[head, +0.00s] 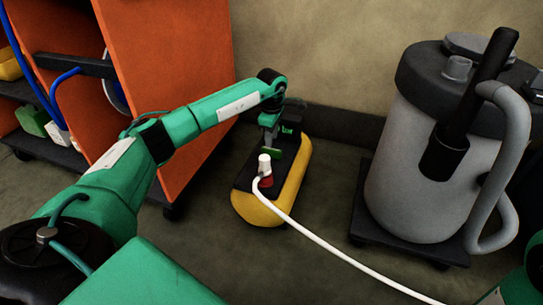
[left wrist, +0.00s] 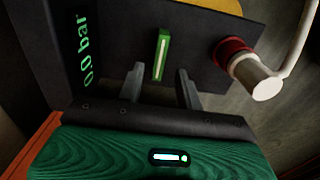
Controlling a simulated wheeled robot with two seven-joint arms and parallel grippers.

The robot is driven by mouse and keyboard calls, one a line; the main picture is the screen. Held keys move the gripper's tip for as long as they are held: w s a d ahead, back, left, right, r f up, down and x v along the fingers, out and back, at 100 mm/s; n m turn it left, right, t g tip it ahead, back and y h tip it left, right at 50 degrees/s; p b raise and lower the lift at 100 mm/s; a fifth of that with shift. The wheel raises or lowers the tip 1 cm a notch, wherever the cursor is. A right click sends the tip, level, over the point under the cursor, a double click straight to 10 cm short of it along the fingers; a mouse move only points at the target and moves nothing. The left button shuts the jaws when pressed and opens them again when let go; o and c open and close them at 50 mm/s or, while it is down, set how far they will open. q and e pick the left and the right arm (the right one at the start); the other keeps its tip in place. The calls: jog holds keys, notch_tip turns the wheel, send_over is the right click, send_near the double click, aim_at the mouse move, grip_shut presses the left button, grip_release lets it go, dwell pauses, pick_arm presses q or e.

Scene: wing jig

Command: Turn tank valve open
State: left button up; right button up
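A yellow tank (head: 291,192) lies on the floor with a dark plate on top. A green valve lever (head: 274,153) stands on the plate; it also shows in the left wrist view (left wrist: 161,55), upright in the picture. My left gripper (head: 268,137) is above the tank, pointing down at the lever. In the left wrist view its two fingers (left wrist: 160,84) are spread apart with nothing between them, and the lever is just beyond the tips. A display (left wrist: 88,50) beside the lever reads 0.0 bar. My right gripper is out of view.
A white hose (head: 335,250) joins the tank through a white fitting (head: 264,161) with a red collar (left wrist: 233,55), close to the lever. A grey vacuum-like canister (head: 410,185) stands at the right. An orange cabinet (head: 175,85) stands at the left.

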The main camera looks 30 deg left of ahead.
aim_at(272, 149)
pick_arm(q)
notch_tip(272, 149, down, 6)
jog(key=b, duration=0.2)
jog(key=shift+f+b, duration=0.1)
jog(key=shift+b, duration=0.3)
grip_shut()
